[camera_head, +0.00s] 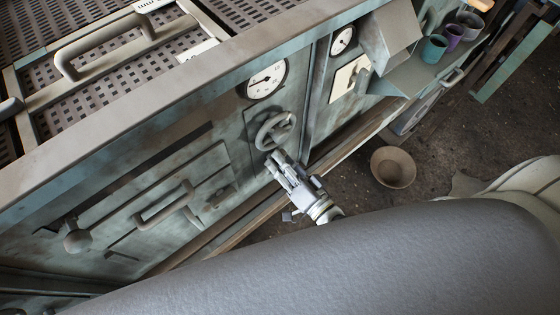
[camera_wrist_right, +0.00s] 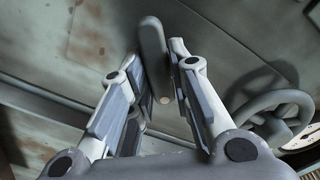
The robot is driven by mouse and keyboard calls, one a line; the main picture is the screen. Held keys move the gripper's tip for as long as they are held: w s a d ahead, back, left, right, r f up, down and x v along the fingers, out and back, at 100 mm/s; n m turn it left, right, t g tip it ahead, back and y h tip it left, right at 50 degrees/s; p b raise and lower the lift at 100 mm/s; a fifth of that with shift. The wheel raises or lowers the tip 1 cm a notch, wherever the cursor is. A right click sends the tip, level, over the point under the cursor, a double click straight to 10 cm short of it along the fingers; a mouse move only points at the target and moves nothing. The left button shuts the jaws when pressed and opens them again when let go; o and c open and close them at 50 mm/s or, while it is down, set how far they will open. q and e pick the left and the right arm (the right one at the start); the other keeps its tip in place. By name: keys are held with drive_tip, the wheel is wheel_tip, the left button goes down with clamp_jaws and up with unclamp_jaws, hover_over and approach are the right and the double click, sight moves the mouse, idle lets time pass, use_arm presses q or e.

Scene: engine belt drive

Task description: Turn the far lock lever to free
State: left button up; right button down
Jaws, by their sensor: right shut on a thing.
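My right gripper (camera_head: 278,163) is at the front panel of the machine, just below the handwheel. In the right wrist view its two fingers (camera_wrist_right: 158,62) stand on both sides of a grey, rounded lock lever (camera_wrist_right: 152,38) and are shut on it. The lever's end shows between the fingers, and its pivot is not clearly visible. In the head view the gripper hides this lever. My left gripper is not in view.
A handwheel (camera_head: 275,131) sits close beside the right gripper, under a round gauge (camera_head: 266,79). A bar handle (camera_head: 165,205) and a round knob (camera_head: 77,241) stick out of the panel to the left. A bowl (camera_head: 393,167) lies on the floor.

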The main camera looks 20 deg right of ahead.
drive_tip(key=shift+d+f+m+b, duration=0.1)
drive_tip(key=shift+m+b, duration=0.2)
drive_tip(key=shift+m, duration=1)
drive_tip(key=shift+a+f+m+b, duration=0.1)
drive_tip(key=shift+m+b, duration=0.15)
drive_tip(key=shift+m, duration=1.05)
drive_tip(key=shift+d+f+m+b, duration=0.1)
drive_tip(key=shift+m+b, duration=0.2)
drive_tip(key=shift+m, duration=1)
drive_tip(key=c, duration=1.4)
unclamp_jaws()
drive_tip(key=shift+o, duration=0.2)
drive_tip(key=v, duration=1.2)
